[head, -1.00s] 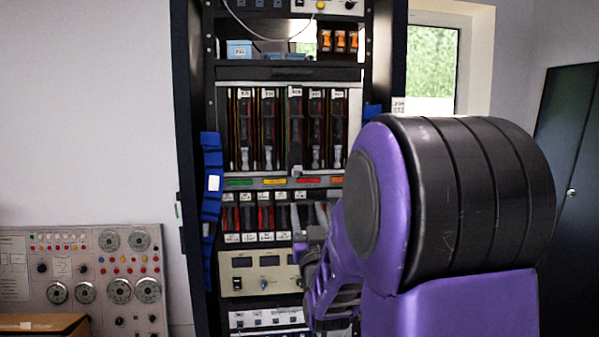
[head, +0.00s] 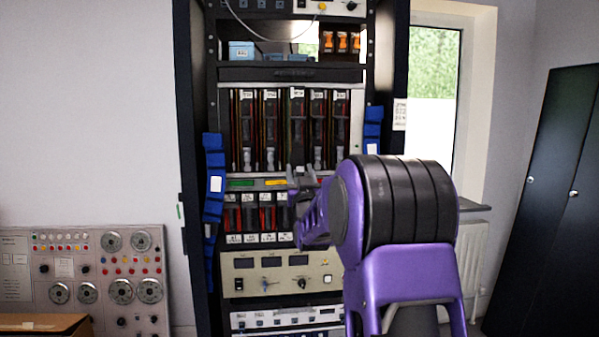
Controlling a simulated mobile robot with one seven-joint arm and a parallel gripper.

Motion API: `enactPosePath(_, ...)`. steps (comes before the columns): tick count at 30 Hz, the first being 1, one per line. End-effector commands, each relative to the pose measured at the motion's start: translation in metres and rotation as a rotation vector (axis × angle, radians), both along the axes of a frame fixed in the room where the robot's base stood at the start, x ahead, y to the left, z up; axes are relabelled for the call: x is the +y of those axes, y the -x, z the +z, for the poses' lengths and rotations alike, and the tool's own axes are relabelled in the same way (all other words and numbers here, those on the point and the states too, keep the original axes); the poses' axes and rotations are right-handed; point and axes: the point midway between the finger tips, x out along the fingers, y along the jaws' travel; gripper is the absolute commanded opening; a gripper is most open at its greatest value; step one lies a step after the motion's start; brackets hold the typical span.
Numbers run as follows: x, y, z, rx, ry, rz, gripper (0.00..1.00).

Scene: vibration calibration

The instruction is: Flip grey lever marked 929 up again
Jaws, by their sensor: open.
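A black rack panel holds a row of upright slots with grey levers, each with a small white label above; I cannot read 929 on any label. Light grey lever ends show low in the slots, such as the leftmost lever (head: 247,158), the second lever (head: 270,160) and the fourth lever (head: 317,158). The lower end of the middle slot's lever (head: 297,130) is partly hidden behind my gripper. My gripper (head: 300,178) is open, small in view, just below the middle slot, in front of the coloured label strip. I cannot tell whether it touches anything.
Below is a row of smaller black and red switches (head: 255,218), partly covered by my arm, then a beige instrument panel (head: 262,275). Blue straps (head: 213,185) hang on the rack's sides. A dial console (head: 100,280) stands left. A window and dark cabinet (head: 545,200) are at right.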

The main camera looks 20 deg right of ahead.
Motion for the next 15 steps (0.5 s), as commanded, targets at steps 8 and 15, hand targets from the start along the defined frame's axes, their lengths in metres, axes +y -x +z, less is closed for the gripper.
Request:
enactPosePath(8,-0.0009,-0.0031,0.0014,0.0,0.0,0.0,0.54)
enactPosePath(15,-0.0008,-0.0028,0.0012,0.0,0.0,0.0,0.23)
